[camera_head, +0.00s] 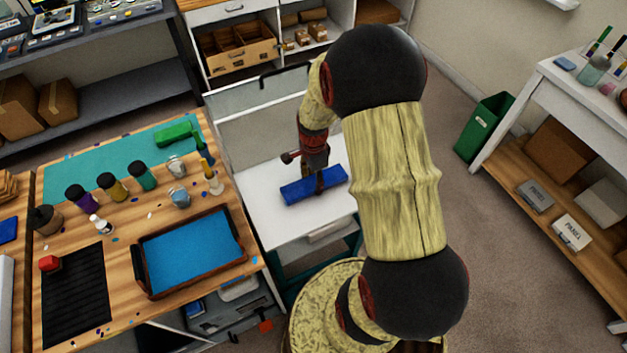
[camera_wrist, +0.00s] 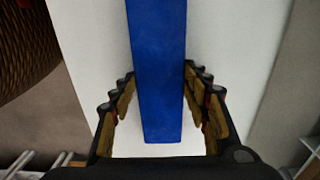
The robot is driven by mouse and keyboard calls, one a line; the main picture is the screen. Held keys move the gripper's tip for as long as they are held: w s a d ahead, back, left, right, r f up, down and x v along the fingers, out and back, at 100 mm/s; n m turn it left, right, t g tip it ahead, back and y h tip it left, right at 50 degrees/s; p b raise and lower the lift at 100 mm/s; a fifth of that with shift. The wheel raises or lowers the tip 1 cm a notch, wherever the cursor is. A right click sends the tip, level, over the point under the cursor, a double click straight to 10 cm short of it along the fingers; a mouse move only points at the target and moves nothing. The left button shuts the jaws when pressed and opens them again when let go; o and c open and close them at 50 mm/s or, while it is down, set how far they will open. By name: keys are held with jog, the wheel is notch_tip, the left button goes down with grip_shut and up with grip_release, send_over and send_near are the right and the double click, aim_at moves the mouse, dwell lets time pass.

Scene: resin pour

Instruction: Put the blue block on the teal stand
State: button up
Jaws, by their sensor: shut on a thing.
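The blue block (camera_head: 300,191) is a long bar. It is at the white top (camera_head: 268,235) of a small table with teal legs (camera_head: 289,293); whether it touches the top or is just above it, I cannot tell. My gripper (camera_head: 319,184) is shut on the block from above, near its middle. In the wrist view, the blue block (camera_wrist: 158,50) runs between the two fingers of my gripper (camera_wrist: 159,85), with the white top behind it. Part of the small table is hidden behind my arm.
A wooden workbench (camera_head: 215,320) stands to the left, with a tray of blue (camera_head: 190,250), bottles, cups and a green block (camera_head: 173,131). A green bin (camera_head: 485,127) and a white shelf unit stand at the right. Bare floor lies between.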

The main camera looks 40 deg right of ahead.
aim_at(313, 182)
jog(key=shift+f, duration=0.15)
jog(key=o, duration=1.5)
jog(key=shift+o, duration=0.2)
jog(key=a+r+n+t+p, duration=0.1)
jog(key=a+r+n+p, duration=0.3)
jog(key=r, duration=1.7)
jog(key=s+a+r+n+t, duration=0.2)
jog(key=s+a+r+n, duration=0.4)
jog(key=a+r+n, duration=0.1)
jog(key=s+a+r+n+t+b, duration=0.1)
jog(key=s+a+r+n+t, duration=0.1)
jog(key=s+a+r+n, duration=0.4)
jog(key=a+r+n, duration=0.1)
jog(key=a+n, duration=0.2)
jog(key=shift+r+n+t, duration=0.15)
jog(key=shift+n+t, duration=0.15)
jog(key=shift+n, duration=0.1)
